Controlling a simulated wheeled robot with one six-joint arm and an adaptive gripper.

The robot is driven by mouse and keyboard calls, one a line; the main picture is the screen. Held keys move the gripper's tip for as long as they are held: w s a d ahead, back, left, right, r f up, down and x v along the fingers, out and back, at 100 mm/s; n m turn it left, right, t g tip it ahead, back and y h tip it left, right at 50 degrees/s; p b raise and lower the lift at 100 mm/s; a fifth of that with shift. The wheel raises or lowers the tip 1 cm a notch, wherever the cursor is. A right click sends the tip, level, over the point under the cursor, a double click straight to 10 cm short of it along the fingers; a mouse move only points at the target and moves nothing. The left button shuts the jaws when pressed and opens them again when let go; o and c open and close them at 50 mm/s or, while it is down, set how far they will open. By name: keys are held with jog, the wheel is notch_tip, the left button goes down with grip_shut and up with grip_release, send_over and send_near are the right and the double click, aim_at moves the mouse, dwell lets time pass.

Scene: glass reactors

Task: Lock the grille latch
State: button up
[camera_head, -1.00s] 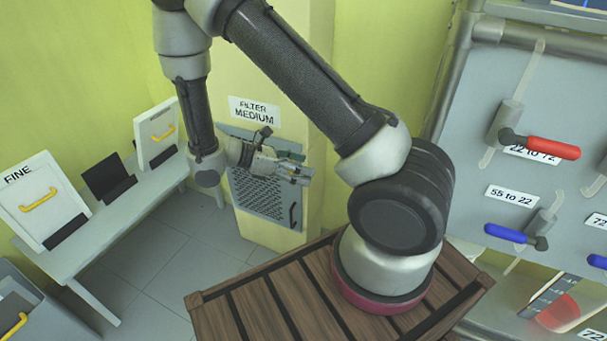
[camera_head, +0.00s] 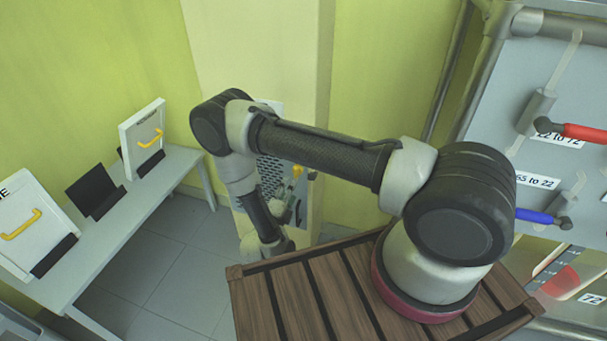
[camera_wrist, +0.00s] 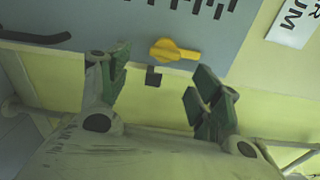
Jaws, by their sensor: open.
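The grille (camera_head: 270,172) is a grey perforated panel on the pale yellow column, partly hidden behind my arm in the head view. Its yellow latch (camera_head: 297,171) shows at the panel's right side. In the wrist view the yellow latch (camera_wrist: 174,50) lies near the edge of the grey grille panel (camera_wrist: 130,20), its handle pointing right. A small dark square piece (camera_wrist: 153,76) sits just beyond the panel edge. My gripper (camera_wrist: 158,85) is open and empty, its green-padded fingers to either side of the latch's line, apparently apart from it.
A dark handle (camera_wrist: 35,36) sits on the panel in the wrist view. A bench (camera_head: 125,205) with white filter panels (camera_head: 142,138) stands at left. A valve board (camera_head: 560,120) with red and blue levers stands at right. Grey floor is clear between bench and column.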

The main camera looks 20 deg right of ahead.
jog(key=w+d+n, duration=0.1)
jog(key=w+d, duration=0.3)
jog(key=w, duration=0.2)
jog(key=shift+w+d+r, duration=0.15)
jog(key=shift+w+r, duration=0.1)
jog(key=shift+r, duration=0.05)
jog(key=c, duration=1)
